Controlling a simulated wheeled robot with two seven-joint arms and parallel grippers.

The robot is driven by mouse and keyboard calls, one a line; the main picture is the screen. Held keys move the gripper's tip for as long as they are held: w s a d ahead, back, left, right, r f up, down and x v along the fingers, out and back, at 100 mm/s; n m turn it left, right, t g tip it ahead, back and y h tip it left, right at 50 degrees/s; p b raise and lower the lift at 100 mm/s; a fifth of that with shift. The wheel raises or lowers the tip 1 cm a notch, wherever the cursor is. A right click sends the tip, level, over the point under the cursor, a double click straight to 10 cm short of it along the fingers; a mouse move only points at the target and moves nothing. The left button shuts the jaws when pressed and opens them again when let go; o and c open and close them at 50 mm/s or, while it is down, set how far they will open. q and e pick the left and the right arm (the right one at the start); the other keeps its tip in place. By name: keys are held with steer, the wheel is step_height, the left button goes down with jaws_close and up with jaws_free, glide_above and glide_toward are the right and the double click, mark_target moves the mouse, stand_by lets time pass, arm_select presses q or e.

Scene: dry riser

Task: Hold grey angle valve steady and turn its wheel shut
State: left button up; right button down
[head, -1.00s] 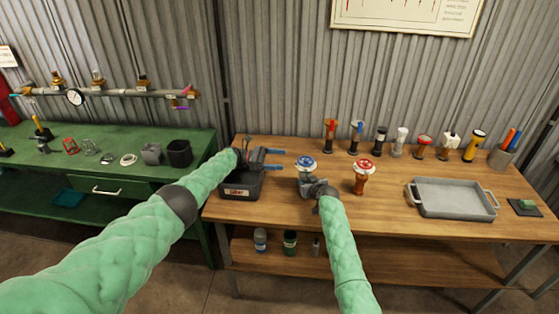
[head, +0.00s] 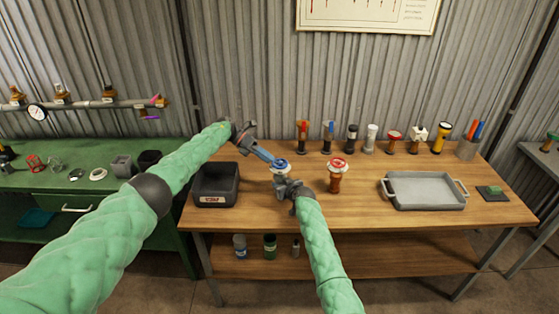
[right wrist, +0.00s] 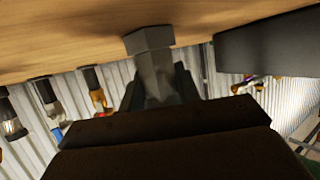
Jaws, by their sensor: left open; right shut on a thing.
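The grey angle valve (head: 280,181) stands on the wooden bench with its blue wheel (head: 280,165) on top. My right gripper (head: 286,189) is shut on the valve's body from the front. The right wrist view shows the grey body (right wrist: 150,42) between the dark fingers. My left gripper (head: 270,159) is open, reaching in from the upper left, with its blue fingertips at the wheel's left edge. I cannot tell whether they touch the wheel or straddle it.
A red-wheeled valve (head: 337,170) stands close on the right. A black bin (head: 216,198) is to the left, under my left arm. A grey tray (head: 425,204) lies further right. Several valves and a yellow torch (head: 441,137) line the back. Bare bench lies between red valve and tray.

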mark_target(280, 162)
arm_select(q)
steer(key=d+r+n+y, duration=0.1)
steer(key=n, duration=0.1)
steer(key=d+r+n+y, duration=0.1)
steer(key=y, duration=0.1)
steer(key=shift+n, duration=0.4)
steer(key=r+n+y, duration=0.1)
steer(key=n, duration=0.1)
steer(key=d+r+n+y, duration=0.1)
steer(key=y, duration=0.1)
steer(key=shift+d+n+t, duration=0.15)
steer(key=shift+n+t, duration=0.25)
step_height(280, 162, up, 5)
steer(key=w+d+n+t+y, duration=0.1)
steer(key=d+n+t+y, duration=0.15)
steer(key=n+y, duration=0.45)
steer(key=shift+n+t+h, duration=0.25)
steer(key=shift+n+h, duration=0.55)
steer(key=shift+h, duration=0.1)
steer(key=f, duration=1.1)
steer(key=shift+w+a+f, duration=0.1)
steer(key=shift+a+f, duration=0.05)
steer(key=shift+a, duration=0.05)
steer(key=shift+c, duration=0.4)
steer(key=c, duration=0.9)
